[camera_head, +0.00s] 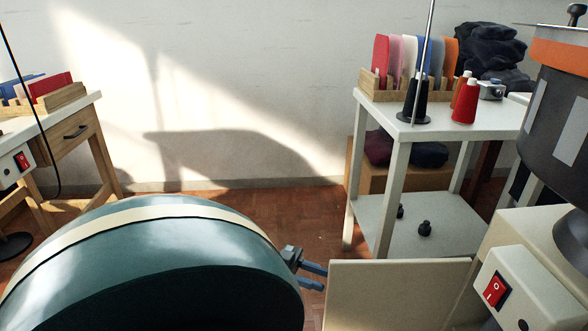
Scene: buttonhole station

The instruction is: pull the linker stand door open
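The linker stand (535,285) is a cream cabinet at the lower right, with a red switch (496,290) on it and a dark grey drum machine above. A flat cream panel (400,296), which looks like the stand's door, juts out to the left of the stand, its lower part cut off by the frame. My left gripper (320,277), dark with two blue-grey fingers, is just left of the panel's upper left corner. Its fingers are parted with nothing visible between them; I cannot tell whether they touch the panel edge. My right gripper is not in view.
A white shelf table (450,122) with thread cones and a rack of coloured panels stands behind. A wooden table with a drawer (72,132) is at the left. Brick-coloured floor (300,212) is clear between them.

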